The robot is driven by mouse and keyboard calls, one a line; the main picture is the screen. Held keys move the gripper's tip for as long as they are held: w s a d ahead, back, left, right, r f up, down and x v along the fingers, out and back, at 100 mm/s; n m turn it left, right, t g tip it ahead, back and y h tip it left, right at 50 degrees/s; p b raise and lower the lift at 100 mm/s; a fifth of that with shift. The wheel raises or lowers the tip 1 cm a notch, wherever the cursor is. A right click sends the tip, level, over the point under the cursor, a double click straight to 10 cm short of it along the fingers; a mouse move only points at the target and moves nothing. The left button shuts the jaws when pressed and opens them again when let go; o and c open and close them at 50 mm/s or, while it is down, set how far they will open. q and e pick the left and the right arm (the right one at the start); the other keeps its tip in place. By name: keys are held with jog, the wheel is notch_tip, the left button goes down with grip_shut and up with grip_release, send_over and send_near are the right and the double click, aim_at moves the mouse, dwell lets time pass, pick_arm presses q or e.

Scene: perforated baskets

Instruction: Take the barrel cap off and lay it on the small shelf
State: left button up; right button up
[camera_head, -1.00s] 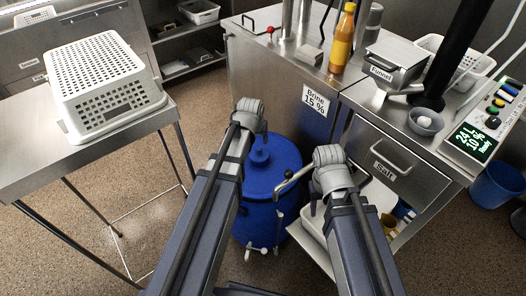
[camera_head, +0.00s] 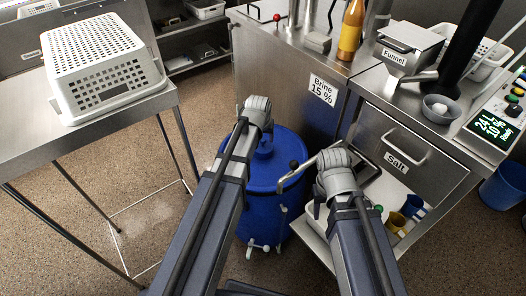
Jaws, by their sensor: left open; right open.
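The blue barrel (camera_head: 259,215) stands upright on the floor in front of the steel brine unit. Its blue lid (camera_head: 284,160) is on top, partly covered by my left arm. My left gripper (camera_head: 258,113) is over the back left of the lid; its fingertips are hidden. I see nothing held in either. A low pale shelf (camera_head: 312,238) lies right of the barrel, under the Salt drawer; I cannot tell whether it is the small shelf.
A steel table (camera_head: 22,141) with an upturned white perforated basket (camera_head: 100,62) stands at left. The brine unit (camera_head: 275,75) and the Salt drawer (camera_head: 398,155) close off the back and right. Yellow and blue cups (camera_head: 411,205) stand low at right. Floor is free at lower left.

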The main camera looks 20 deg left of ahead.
pick_arm(q)
jog(key=shift+w+f, duration=0.3)
jog(key=shift+f, duration=0.35)
jog(key=shift+r, duration=0.1)
grip_shut()
dwell(0.9)
